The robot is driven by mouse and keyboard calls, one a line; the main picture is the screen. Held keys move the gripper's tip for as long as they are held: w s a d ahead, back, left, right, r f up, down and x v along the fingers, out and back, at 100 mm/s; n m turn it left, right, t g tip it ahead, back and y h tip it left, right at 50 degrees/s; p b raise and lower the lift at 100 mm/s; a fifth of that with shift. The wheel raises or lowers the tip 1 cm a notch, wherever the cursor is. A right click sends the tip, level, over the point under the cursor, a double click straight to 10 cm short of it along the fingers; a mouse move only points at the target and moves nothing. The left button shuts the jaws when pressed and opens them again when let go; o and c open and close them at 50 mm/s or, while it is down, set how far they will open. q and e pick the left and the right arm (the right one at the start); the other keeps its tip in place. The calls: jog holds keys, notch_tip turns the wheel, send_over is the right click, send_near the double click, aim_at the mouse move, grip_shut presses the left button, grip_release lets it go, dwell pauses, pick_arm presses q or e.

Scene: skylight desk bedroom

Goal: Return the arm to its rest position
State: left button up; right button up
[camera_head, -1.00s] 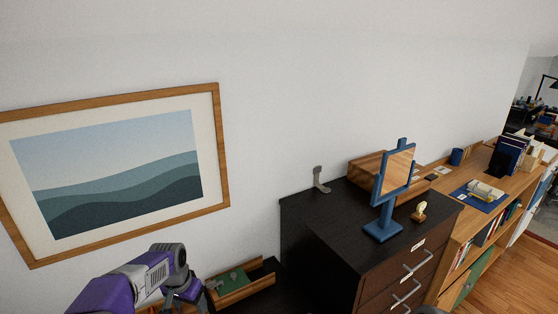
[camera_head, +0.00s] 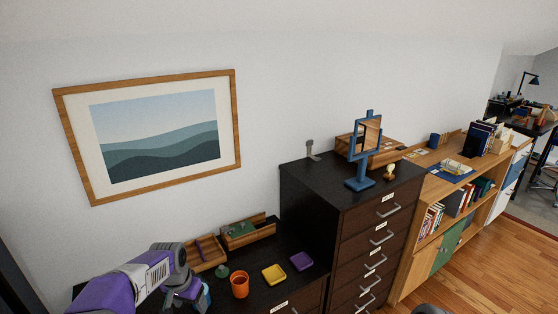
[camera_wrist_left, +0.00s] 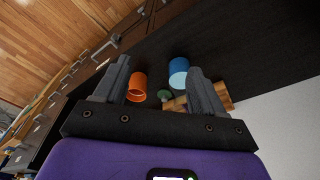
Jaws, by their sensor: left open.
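My left arm, purple and grey, comes in at the lower left of the head view. Its gripper (camera_head: 186,297) hangs over the low dark cabinet top. In the left wrist view the two grey fingers (camera_wrist_left: 158,78) are spread apart with nothing held between them. A blue cup (camera_wrist_left: 178,73) and an orange cup (camera_wrist_left: 138,87) show beyond the fingers. In the head view the blue cup (camera_head: 206,296) is mostly hidden behind the gripper, and the orange cup (camera_head: 239,285) stands to its right. My right gripper is not seen.
A yellow dish (camera_head: 274,274), a purple dish (camera_head: 301,261) and wooden trays (camera_head: 248,231) share the low dark top. A taller dark drawer cabinet (camera_head: 343,193) with a blue mirror (camera_head: 361,184) rises to the right. A framed picture (camera_head: 155,139) hangs on the wall behind.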

pick_arm(q)
jog(key=s+d+f+n+h+b, duration=0.1)
jog(key=s+d+f+b, duration=0.2)
jog(key=f, duration=0.7)
jog(key=s+d+f+n+g+h+b, duration=0.1)
jog(key=s+d+f, duration=0.3)
jog(key=f, duration=0.5)
jog(key=s+d+f+n+b, duration=0.15)
jog(key=s+f, duration=0.35)
jog(key=f, duration=0.5)
jog(key=s+d+f+n+h+b, duration=0.1)
jog(key=s+d+f+b, duration=0.1)
jog(key=s, duration=0.4)
jog(key=s+d+f+n+b, duration=0.1)
jog(key=s+d+f+b, duration=0.1)
jog(key=s+d+f, duration=0.2)
jog(key=s+f, duration=0.2)
jog(key=s, duration=0.1)
jog(key=shift+d+f+h, duration=0.15)
jog(key=shift+f+h, duration=0.15)
jog(key=shift+h, duration=0.1)
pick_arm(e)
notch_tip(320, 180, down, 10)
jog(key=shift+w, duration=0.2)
